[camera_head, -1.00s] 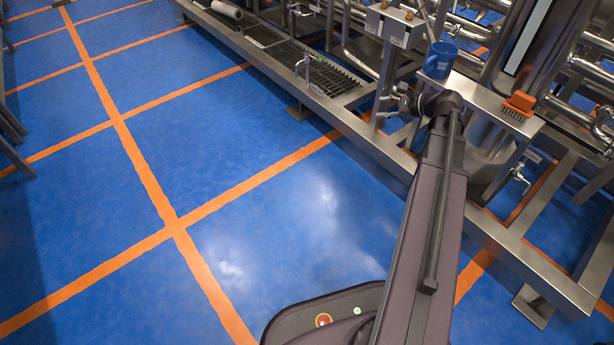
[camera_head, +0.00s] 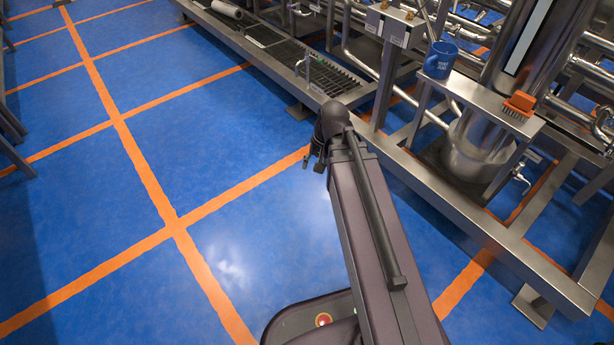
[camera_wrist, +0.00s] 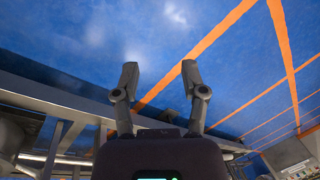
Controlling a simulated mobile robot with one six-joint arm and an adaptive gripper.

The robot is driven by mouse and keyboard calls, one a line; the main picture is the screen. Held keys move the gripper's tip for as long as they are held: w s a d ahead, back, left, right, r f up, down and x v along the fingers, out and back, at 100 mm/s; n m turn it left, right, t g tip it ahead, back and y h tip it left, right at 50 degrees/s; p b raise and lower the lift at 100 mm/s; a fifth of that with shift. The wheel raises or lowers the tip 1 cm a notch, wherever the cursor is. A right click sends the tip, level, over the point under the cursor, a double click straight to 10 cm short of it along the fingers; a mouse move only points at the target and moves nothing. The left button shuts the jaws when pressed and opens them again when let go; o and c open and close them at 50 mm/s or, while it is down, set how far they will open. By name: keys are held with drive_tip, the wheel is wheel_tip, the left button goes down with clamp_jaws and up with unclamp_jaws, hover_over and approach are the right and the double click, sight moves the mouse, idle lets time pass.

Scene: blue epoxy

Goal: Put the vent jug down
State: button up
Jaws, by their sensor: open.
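The vent jug (camera_head: 440,60) is a blue jug with pale lettering. In the head view it stands upright on a narrow steel shelf (camera_head: 470,91) at the upper right. My gripper (camera_head: 312,163) is well to the left of the jug and lower in the picture, over the blue floor by the steel frame's edge. In the wrist view my gripper (camera_wrist: 159,80) has its two fingers spread apart with nothing between them. The jug does not show in the wrist view.
An orange brush (camera_head: 520,104) lies on the same shelf, right of the jug. Steel pipes and a vertical tank (camera_head: 478,145) stand close by. A steel frame rail (camera_head: 440,190) runs along the floor's edge.

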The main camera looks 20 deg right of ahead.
drive_tip(key=s+a+n, duration=0.1)
drive_tip(key=s+a+n+h, duration=0.2)
drive_tip(key=n, duration=0.1)
drive_tip(key=shift+s+f+g, duration=0.1)
drive_tip(key=shift+f+g, duration=0.15)
drive_tip(key=shift+g, duration=0.15)
wheel_tip(320, 180, up, 43)
drive_tip(key=p, duration=4.3)
drive_tip(key=shift+o, duration=0.3)
drive_tip(key=shift+f, duration=0.1)
drive_tip(key=shift+a, duration=0.1)
